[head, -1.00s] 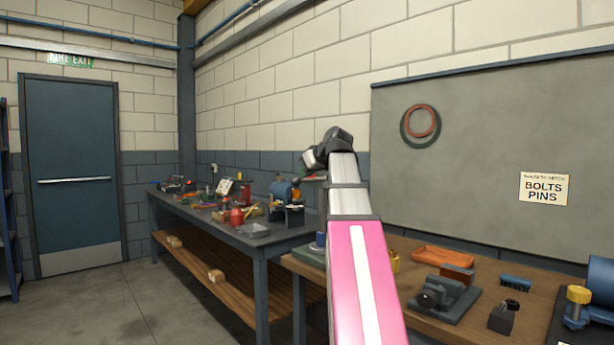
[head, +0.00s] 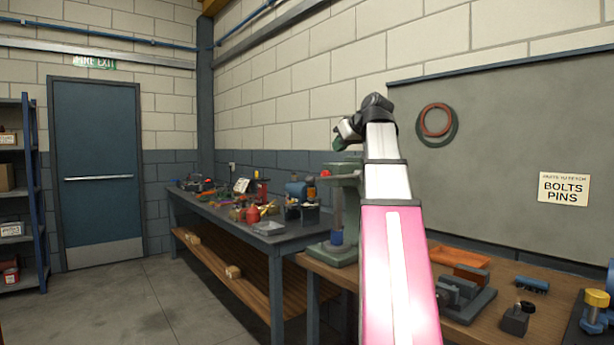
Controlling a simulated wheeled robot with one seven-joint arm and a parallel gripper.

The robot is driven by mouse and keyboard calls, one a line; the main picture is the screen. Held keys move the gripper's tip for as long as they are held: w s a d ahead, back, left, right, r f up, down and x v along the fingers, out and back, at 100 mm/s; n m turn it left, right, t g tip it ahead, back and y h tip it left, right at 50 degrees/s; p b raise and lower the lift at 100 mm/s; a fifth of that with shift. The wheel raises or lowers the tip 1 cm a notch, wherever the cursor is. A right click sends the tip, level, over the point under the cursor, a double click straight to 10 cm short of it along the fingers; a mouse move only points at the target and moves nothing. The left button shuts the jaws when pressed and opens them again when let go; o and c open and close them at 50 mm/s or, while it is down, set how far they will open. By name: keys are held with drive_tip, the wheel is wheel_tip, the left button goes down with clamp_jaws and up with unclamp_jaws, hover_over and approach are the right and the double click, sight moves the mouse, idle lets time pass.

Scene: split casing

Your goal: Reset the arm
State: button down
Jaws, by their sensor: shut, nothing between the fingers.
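My arm rises through the middle of the head view, with a pink and white lower part and a white upper link ending in a black joint. My gripper (head: 346,133) is at its far end, small and turned to the left. It is shut and empty, though its fingertips are hard to make out at this size. It is high over the near bench, apart from everything, with the pale wall behind it.
A green press-like machine (head: 339,207) stands left of my arm, partly hidden by it. The wooden bench (head: 478,252) holds an orange tray (head: 458,256) and a grey vise (head: 466,297). A cluttered workbench (head: 268,240) runs along the wall. Open floor (head: 140,305) lies left.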

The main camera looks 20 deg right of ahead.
drive_tip(key=w+a+f+m+g, duration=0.1)
drive_tip(key=w+a+f+g, duration=0.15)
drive_tip(key=f, duration=1.15)
drive_tip(key=w+a+f+m+g+h, duration=0.1)
drive_tip(key=w+a+f, duration=0.15)
drive_tip(key=f, duration=1.05)
drive_tip(key=w+a+f+m+g, duration=0.2)
drive_tip(key=a+f, duration=0.1)
drive_tip(key=f, duration=1.1)
drive_tip(key=s+a+f+g+h, duration=0.1)
drive_tip(key=s+a+f, duration=0.2)
drive_tip(key=f, duration=0.8)
drive_tip(key=s+a+f+g+h, duration=0.1)
drive_tip(key=s+a+f+g, duration=0.1)
drive_tip(key=s+f, duration=0.5)
drive_tip(key=s+a+f+g+h, duration=0.1)
drive_tip(key=s+a+f, duration=0.3)
drive_tip(key=f, duration=1.2)
drive_tip(key=shift+s+a+m+g, duration=0.35)
drive_tip(key=shift+s+g, duration=0.1)
drive_tip(key=shift+s, duration=0.55)
